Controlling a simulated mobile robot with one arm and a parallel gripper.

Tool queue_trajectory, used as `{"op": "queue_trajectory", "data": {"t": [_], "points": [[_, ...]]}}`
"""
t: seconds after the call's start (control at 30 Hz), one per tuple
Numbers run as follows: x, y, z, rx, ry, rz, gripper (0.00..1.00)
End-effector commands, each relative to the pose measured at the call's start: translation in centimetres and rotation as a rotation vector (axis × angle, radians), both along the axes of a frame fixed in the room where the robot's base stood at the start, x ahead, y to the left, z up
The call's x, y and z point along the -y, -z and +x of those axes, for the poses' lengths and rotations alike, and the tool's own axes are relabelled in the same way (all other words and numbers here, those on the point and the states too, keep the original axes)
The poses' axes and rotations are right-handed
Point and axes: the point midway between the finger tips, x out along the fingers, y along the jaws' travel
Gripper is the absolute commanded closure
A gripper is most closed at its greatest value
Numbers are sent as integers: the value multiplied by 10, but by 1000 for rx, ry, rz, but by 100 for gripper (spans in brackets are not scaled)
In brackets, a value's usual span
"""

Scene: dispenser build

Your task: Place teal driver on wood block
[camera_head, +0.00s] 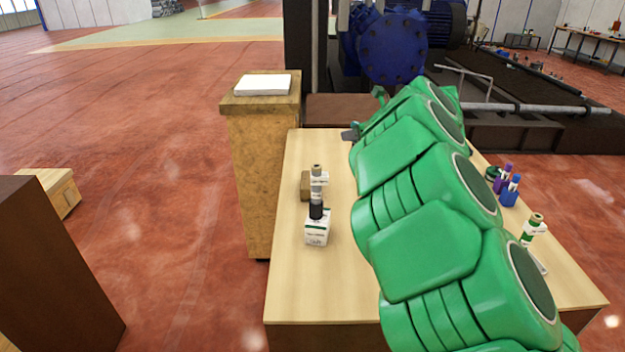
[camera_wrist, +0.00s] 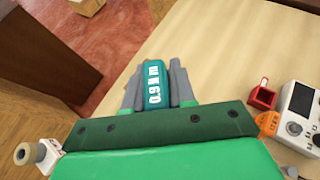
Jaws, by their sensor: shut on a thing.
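The teal driver (camera_wrist: 154,84), marked with white lettering "0.9 N m", is between the two grey fingers of my gripper (camera_wrist: 158,82) in the wrist view. The gripper is shut on it, and the table top shows beyond. In the head view my green arm reaches across the table and hides the driver; only a dark grey bit of the gripper (camera_head: 350,134) shows past the arm, near the table's far edge. A small brown block (camera_head: 305,185), which looks like the wood block, sits on the table to the left, partly behind a bottle. My gripper is apart from it.
On the table, a white-labelled bottle (camera_head: 317,182) and a white box (camera_head: 317,232) stand left of my arm. Purple and blue bottles (camera_head: 510,190) stand right. The wrist view shows a red holder (camera_wrist: 262,97) and a white device (camera_wrist: 299,112). A tall pedestal (camera_head: 250,150) adjoins the table.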

Motion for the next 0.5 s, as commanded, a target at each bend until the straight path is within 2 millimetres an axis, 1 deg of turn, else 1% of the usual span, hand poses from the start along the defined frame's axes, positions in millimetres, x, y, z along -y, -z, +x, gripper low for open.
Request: {"op": "queue_trajectory", "data": {"t": [0.03, 0.2, 0.33, 0.5], "points": [[-15, -4, -7, 2, -64, -1, 100], [-59, -13, -36, 0, -270, 0, 100], [-85, -18, -58, 1, -398, 0, 100], [-102, -19, -78, 2, -500, 0, 100]]}}
